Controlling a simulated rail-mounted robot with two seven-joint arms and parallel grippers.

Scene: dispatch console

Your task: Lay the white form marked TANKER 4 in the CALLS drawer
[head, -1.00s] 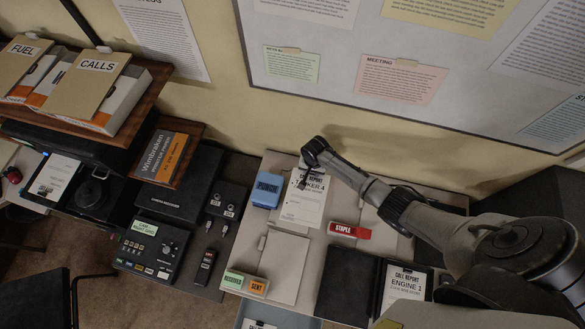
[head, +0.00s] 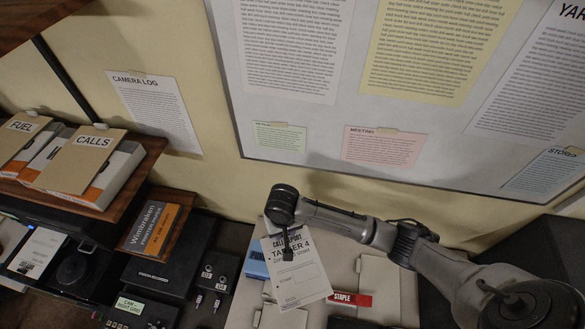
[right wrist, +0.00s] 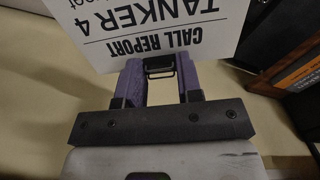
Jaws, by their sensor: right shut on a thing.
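The white form marked TANKER 4 (head: 312,278) is held by my right gripper (head: 287,248) in front of the wall, above the desk's back part. The form hangs a little tilted, its text facing the head camera. In the right wrist view the form (right wrist: 120,22) shows upside down, its heading edge between the purple fingers of my right gripper (right wrist: 158,68). No drawer marked CALLS shows now. My left gripper is out of view.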

